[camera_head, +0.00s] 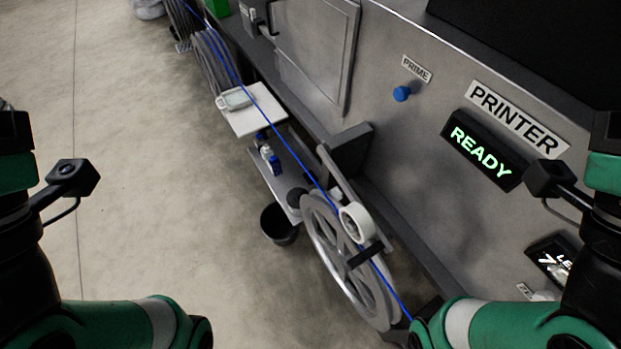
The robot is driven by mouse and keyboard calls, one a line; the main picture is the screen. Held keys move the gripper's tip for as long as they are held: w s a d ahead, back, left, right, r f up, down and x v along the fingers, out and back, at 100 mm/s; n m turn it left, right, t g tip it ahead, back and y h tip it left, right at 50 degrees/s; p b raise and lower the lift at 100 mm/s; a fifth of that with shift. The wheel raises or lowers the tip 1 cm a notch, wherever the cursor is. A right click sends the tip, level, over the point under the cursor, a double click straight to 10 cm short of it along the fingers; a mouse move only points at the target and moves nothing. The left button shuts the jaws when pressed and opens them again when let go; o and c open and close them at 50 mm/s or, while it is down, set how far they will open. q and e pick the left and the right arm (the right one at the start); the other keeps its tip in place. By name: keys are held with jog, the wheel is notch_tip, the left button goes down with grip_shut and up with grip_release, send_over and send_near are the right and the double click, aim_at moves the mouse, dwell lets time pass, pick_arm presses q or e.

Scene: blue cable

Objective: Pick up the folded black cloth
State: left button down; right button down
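I cannot make out a folded black cloth in the head view. A small dark shape (296,197) lies at the near end of the lower shelf, but it is too small to tell what it is. Parts of my left and right arms show at the left and right edges. The fingers of both grippers are out of the picture.
A blue cable (292,147) runs past a white shelf (262,121), a lower shelf with small bottles (270,158) and a large grey reel (345,268). A white tape roll (356,222) is at the reel. A black bucket (279,225) stands on the floor. The printer cabinet (400,150) is right; open floor is left.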

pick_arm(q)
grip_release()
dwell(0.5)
